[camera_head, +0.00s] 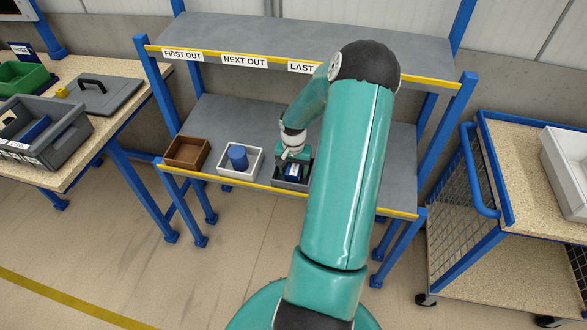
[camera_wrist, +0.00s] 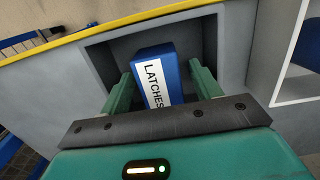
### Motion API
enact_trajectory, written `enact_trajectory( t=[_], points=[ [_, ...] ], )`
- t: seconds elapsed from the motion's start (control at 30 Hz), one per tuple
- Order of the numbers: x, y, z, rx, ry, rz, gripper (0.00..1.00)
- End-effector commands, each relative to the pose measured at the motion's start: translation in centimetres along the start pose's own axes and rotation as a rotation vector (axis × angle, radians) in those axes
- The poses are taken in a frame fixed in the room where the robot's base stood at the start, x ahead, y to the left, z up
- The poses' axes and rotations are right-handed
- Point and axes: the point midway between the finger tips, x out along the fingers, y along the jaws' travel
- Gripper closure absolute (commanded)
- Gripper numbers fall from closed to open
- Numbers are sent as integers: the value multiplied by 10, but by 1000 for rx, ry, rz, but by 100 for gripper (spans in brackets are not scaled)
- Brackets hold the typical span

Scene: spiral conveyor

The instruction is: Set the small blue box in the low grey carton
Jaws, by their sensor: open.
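The small blue box (camera_wrist: 153,64), with a white label reading LATCHES, sits inside the low grey carton (camera_wrist: 101,62) in the wrist view. In the head view, the blue box (camera_head: 292,171) shows below my gripper, within the grey carton (camera_head: 287,185) on the rack's lower shelf. My gripper (camera_wrist: 161,70) is open, with one green finger on either side of the box. A gap shows between the right finger and the box; the left finger is very close to it. The box's underside is hidden.
On the same shelf, a white carton (camera_head: 226,170) holding a blue cylinder (camera_head: 238,156) and a brown carton (camera_head: 187,152) stand to the left. A yellow edge (camera_head: 231,182) runs along the shelf front. The upper shelf (camera_head: 262,32) overhangs behind. Bins crowd the left table.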

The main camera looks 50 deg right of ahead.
Motion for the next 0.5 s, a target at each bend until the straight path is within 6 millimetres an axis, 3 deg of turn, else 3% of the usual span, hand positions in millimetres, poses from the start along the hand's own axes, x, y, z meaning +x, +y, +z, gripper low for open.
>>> enact_trajectory(
  t=[0.27, 0.5],
  points=[
    [-16, 0, -1, 1, 4, 1, 37],
    [-66, 0, -1, 1, 5, 0, 37]
  ],
)
